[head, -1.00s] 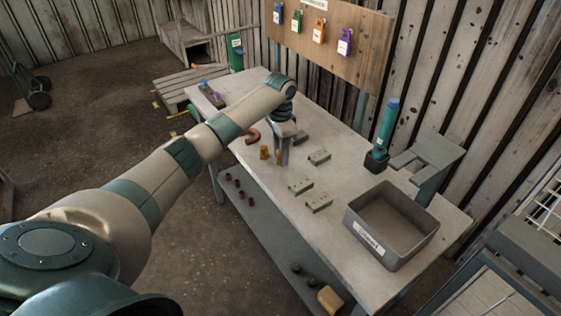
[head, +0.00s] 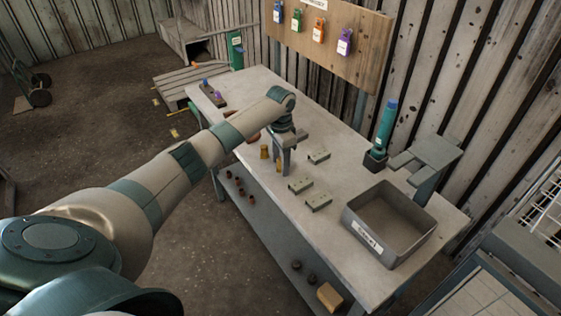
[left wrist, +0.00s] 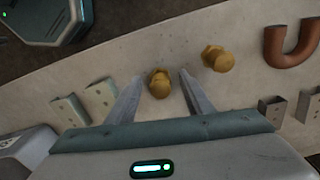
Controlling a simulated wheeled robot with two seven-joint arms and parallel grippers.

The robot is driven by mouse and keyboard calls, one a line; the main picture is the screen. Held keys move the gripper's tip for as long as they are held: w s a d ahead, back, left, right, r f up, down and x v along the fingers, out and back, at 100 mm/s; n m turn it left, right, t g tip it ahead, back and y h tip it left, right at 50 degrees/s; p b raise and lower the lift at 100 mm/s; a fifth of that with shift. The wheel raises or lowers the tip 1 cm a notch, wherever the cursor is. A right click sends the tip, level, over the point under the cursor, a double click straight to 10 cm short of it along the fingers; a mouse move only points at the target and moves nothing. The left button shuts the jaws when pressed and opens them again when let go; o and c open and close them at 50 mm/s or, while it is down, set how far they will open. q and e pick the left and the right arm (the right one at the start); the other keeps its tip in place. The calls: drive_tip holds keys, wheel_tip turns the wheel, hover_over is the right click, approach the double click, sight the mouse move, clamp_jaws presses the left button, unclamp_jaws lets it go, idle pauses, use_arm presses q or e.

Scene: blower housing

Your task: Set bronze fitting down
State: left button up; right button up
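A bronze fitting (left wrist: 160,84) stands between the fingertips of my left gripper (left wrist: 161,78) in the left wrist view, with a visible gap on each side. The fingers are spread and do not appear to grip it. A second bronze fitting (left wrist: 217,58) is on the bench just to the right of the fingers; it also shows in the head view (head: 264,152). In the head view my left gripper (head: 286,172) points down at the bench top, and its fingers partly hide the first fitting. My right gripper is not in view.
Several grey-green blocks (head: 318,157) lie beside the gripper on the bench (head: 345,175). A grey bin (head: 366,239) stands at the near end. A copper U-bend (left wrist: 290,45) and grey square tubes (left wrist: 272,108) lie on the second fitting's side. A teal bottle (head: 386,125) stands at the back edge.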

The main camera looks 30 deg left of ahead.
sight(280, 159)
use_arm(q)
wheel_tip(280, 159, up, 11)
drive_tip(key=b, duration=0.3)
drive_tip(key=shift+r, duration=0.65)
drive_tip(key=shift+f, duration=0.1)
idle(0.5)
